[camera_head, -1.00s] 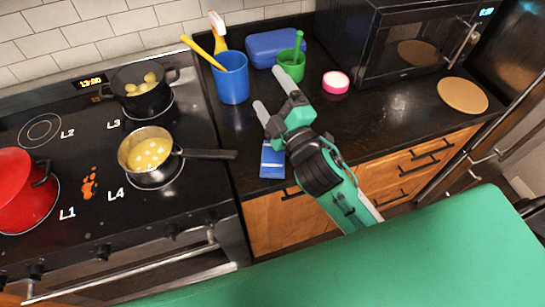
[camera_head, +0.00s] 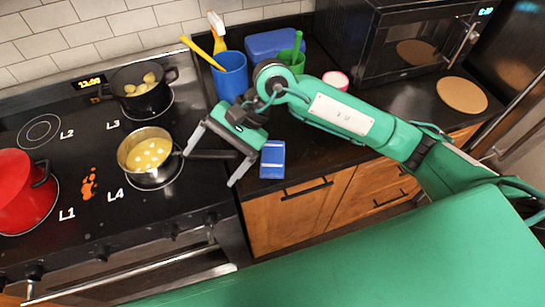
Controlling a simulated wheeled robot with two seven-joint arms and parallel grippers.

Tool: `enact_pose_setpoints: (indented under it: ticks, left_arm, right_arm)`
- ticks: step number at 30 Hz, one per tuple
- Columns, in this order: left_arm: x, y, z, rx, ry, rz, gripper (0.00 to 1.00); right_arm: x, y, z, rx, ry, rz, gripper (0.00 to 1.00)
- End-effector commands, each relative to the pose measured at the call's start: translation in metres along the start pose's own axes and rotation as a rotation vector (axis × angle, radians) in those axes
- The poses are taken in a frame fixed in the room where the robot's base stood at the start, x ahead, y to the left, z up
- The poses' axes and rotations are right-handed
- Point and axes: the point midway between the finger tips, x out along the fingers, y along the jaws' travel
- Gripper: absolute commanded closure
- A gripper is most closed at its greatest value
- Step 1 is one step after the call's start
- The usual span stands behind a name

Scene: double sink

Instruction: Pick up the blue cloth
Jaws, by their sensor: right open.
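A small blue rectangular item with a pale stripe, which looks like the blue cloth (camera_head: 272,160), lies near the front edge of the dark counter, just right of the stove. My right gripper (camera_head: 210,168) is open and empty. Its two fingers are spread wide above the seam of stove and counter, left of the cloth. One fingertip is close to the pan handle in the picture, and the other is lower left of the cloth. Whether the fingers touch anything cannot be told. My left gripper is not in view.
A pan with a long handle (camera_head: 148,158), a black pot (camera_head: 142,95) and a red pot (camera_head: 22,192) stand on the stove, near an orange stain (camera_head: 88,183). Blue cup (camera_head: 231,78), blue box (camera_head: 272,44), green cup (camera_head: 293,62) and microwave (camera_head: 400,45) stand behind.

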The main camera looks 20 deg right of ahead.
Motion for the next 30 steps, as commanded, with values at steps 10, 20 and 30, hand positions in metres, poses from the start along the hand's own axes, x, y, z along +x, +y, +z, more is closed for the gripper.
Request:
enact_pose_setpoints:
  ticks: [10,20,30]
  left_arm:
    - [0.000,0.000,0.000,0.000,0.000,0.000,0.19]
    - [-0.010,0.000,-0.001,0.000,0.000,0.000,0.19]
    - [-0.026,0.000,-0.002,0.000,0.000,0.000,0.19]
  right_arm:
    - [-0.090,0.046,-0.103,-0.203,0.525,0.521,0.15]
    - [-0.092,0.065,-0.126,-0.206,0.582,0.605,0.15]
    - [-0.054,0.090,-0.158,-0.208,0.582,0.600,0.15]
